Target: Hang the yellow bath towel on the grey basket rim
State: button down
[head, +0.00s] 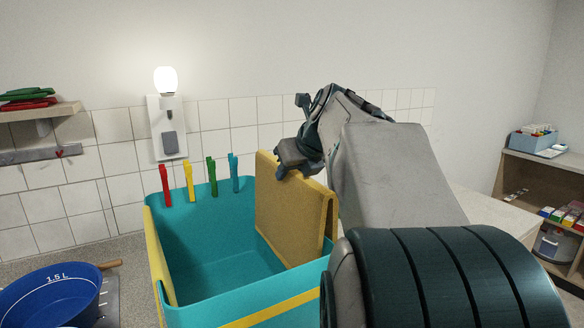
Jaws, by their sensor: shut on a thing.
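The yellow bath towel (288,222) is folded over along its top edge at the right side of a teal basket (200,290). Its wide face hangs down inside the basket, and a narrow strip of the other layer shows on the outer right. My gripper (284,171) is shut on the towel's top edge, near the middle. The right rim is hidden under the towel and behind my arm, so I cannot tell whether the towel rests on it. The basket in view is teal with yellow trim, not grey.
Red, yellow, green and teal clips (212,174) stand on the basket's back rim. A blue bowl (48,296) sits at lower left. A lit wall lamp (166,80) is behind. Shelves hold cloths (27,98) at left and a blue box (533,141) at right.

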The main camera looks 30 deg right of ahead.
jog(key=shift+f+b, duration=2.3)
jog(key=shift+f, duration=1.65)
jog(key=c, duration=0.9)
grip_release()
jog(key=shift+s, duration=0.1)
